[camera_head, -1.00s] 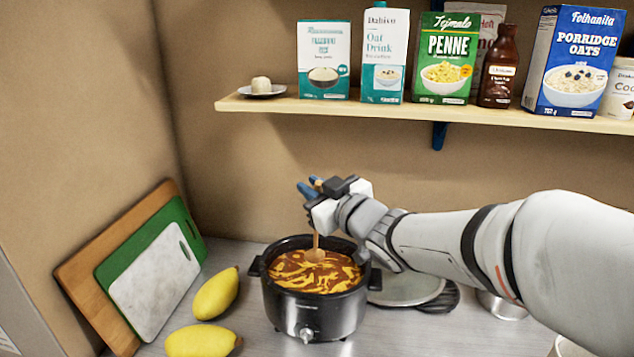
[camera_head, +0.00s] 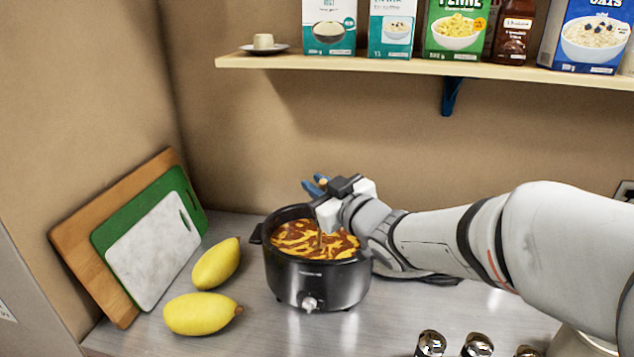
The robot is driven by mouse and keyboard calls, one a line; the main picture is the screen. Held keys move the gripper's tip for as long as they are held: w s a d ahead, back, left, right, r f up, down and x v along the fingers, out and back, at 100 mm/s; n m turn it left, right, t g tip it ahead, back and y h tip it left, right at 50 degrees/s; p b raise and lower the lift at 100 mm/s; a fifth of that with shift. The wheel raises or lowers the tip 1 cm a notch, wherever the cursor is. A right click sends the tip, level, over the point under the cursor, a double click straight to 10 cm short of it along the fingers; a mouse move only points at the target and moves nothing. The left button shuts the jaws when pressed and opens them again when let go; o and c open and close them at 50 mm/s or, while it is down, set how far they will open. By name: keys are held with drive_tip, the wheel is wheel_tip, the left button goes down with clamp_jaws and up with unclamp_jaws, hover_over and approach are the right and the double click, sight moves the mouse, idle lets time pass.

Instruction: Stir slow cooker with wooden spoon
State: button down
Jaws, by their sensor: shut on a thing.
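The black slow cooker (camera_head: 318,285) stands upright on the grey counter, without a lid on it. It holds a red-brown food with yellow swirls (camera_head: 300,239). My gripper (camera_head: 322,186) is above the cooker's back right rim, shut on the wooden spoon (camera_head: 321,236). Only a short piece of the spoon's handle shows below the gripper. Its lower end is in the food and hidden.
Two yellow fruits (camera_head: 202,313) lie left of the cooker. Cutting boards (camera_head: 155,262) lean on the left wall. A shelf (camera_head: 400,64) with food boxes runs above. Several shiny-topped jars (camera_head: 430,343) stand at the front right. A dark flat thing lies partly hidden behind my arm.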

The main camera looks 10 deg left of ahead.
drive_tip(key=shift+w+a+p, duration=0.15)
drive_tip(key=shift+w+p, duration=0.6)
drive_tip(key=shift+w, duration=0.25)
drive_tip(key=shift+w+a+p, duration=0.1)
drive_tip(key=shift+w+p, duration=0.6)
drive_tip(key=shift+w, duration=0.3)
drive_tip(key=s+a+b, duration=0.4)
drive_tip(key=d, duration=0.2)
drive_tip(key=s+d+p, duration=0.1)
drive_tip(key=d, duration=0.1)
drive_tip(key=s+d, duration=0.1)
drive_tip(key=d, duration=0.1)
drive_tip(key=shift+d, duration=0.15)
drive_tip(key=shift+w+d+p, duration=0.6)
drive_tip(key=shift+w+d, duration=0.45)
drive_tip(key=shift+w, duration=0.05)
drive_tip(key=shift+f+b, duration=0.2)
drive_tip(key=shift+b, duration=0.5)
drive_tip(key=shift+b, duration=0.85)
